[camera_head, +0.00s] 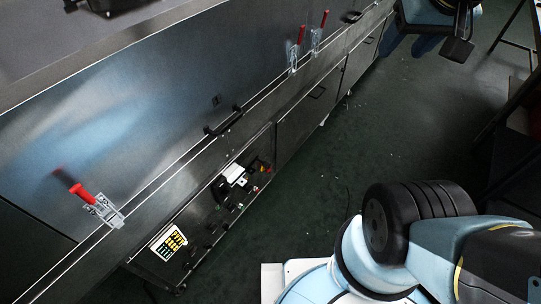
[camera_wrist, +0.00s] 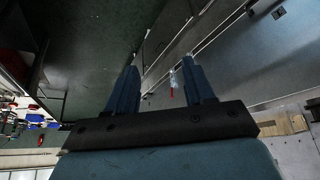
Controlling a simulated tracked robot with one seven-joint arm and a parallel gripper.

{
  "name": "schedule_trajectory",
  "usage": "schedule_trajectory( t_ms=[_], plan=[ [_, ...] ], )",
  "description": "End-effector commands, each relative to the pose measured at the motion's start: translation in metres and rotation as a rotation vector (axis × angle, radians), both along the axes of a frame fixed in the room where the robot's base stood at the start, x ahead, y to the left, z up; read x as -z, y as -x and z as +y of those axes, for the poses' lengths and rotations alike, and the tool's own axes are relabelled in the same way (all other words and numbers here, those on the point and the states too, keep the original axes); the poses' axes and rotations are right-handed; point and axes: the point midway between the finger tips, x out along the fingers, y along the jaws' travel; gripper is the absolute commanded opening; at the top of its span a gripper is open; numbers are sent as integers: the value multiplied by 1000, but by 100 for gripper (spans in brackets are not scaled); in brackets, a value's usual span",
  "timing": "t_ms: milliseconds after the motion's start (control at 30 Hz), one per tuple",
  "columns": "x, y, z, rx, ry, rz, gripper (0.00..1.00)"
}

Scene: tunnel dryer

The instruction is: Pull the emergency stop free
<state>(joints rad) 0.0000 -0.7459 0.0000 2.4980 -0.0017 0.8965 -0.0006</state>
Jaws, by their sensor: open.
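The lower front panel (camera_head: 205,232) of the dryer shows in the head view, with a white-and-black device, a keypad with yellow keys and dark handles or knobs. A small red spot (camera_head: 268,170) shows at its right end; it is too small to tell whether it is the emergency stop. My gripper (camera_wrist: 162,88) shows in the wrist view with two blue fingers apart and nothing between them. A red-handled clamp (camera_wrist: 172,82) shows well beyond the fingers. My gripper is away from the panel.
Red-handled clamps (camera_head: 83,194) sit along the dryer's side (camera_head: 150,120), and a black bar handle (camera_head: 223,121) projects from it. Dark green floor (camera_head: 375,125) is open beside the dryer.

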Motion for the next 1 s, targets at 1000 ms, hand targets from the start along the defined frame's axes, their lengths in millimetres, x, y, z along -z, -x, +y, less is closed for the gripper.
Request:
schedule_trajectory(
  t_ms=[1000],
  plan=[
    [89, -285, -28, -222, 231, -149, 67]
  ],
)
